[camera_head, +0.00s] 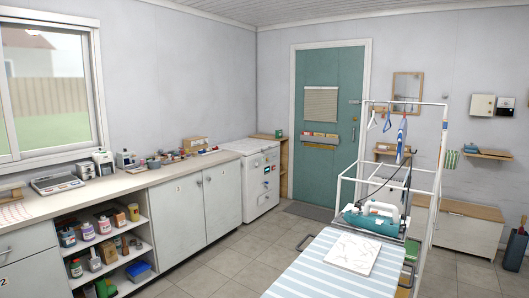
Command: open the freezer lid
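A white chest that looks like the freezer (262,185) stands at the end of the counter, near the far wall. Its flat lid (248,147) appears closed, roughly level with the countertop. Small dark and coloured marks show on its front. They are too small to tell a handle or latch from labels. My gripper and arm are not in view.
A long counter (120,180) with small items runs along the left wall. A striped ironing board (315,262) with a teal iron station (372,222) and white rack (440,165) stands at right front. Tiled floor (235,260) is clear between them. A teal door (328,170) is behind.

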